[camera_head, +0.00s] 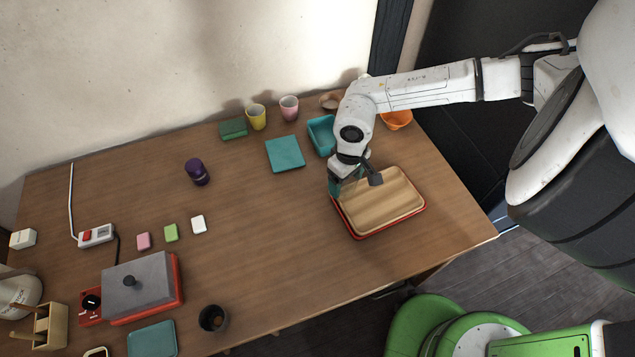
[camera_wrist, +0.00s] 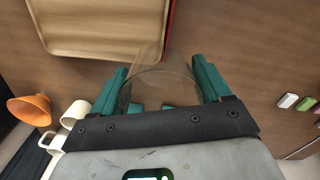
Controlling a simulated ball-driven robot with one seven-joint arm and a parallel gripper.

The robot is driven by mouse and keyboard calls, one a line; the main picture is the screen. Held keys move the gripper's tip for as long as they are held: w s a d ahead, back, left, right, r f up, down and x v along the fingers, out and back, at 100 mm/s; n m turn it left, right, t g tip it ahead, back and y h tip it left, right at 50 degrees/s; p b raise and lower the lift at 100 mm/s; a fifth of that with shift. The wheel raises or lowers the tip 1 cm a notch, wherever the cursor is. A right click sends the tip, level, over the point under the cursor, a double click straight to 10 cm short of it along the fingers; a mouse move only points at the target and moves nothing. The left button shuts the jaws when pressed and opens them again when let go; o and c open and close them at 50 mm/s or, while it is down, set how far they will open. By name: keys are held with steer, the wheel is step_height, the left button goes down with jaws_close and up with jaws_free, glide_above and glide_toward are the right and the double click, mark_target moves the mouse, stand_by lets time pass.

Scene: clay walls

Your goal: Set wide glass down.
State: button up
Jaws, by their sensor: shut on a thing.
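The wide glass (camera_wrist: 162,84) is clear and see-through, and shows as a faint round outline between the teal fingers in the wrist view. My gripper (camera_wrist: 160,70) is shut on it, with one finger on each side. In the head view my gripper (camera_head: 340,186) is at the far left corner of the wooden tray (camera_head: 382,203) with the red rim. The glass cannot be made out there. In the wrist view the tray (camera_wrist: 95,52) lies just past the glass. Whether the glass touches the table is unclear.
A teal bin (camera_head: 321,135) and an orange bowl (camera_head: 397,119) stand behind my arm. A teal square (camera_head: 285,154) lies left of the gripper. White mugs (camera_wrist: 75,113) show in the wrist view. Bare wooden table (camera_head: 265,225) lies left of the tray.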

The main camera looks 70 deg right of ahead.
steer(key=w+f, duration=0.2)
steer(key=w+f+p, duration=0.1)
steer(key=w+f, duration=0.1)
steer(key=w, duration=0.1)
steer(key=w+f, duration=0.2)
steer(key=w, duration=0.1)
steer(key=shift+w+d+f+p, duration=0.25)
steer(key=shift+d+f+p, duration=0.05)
steer(key=shift+f+p, duration=0.1)
steer(key=shift+w+f, duration=0.5)
steer(key=shift+f, duration=0.15)
steer(key=shift+d+f, duration=0.15)
steer(key=shift+f, duration=1.25)
steer(key=shift+f, duration=0.15)
steer(key=o, duration=1.1)
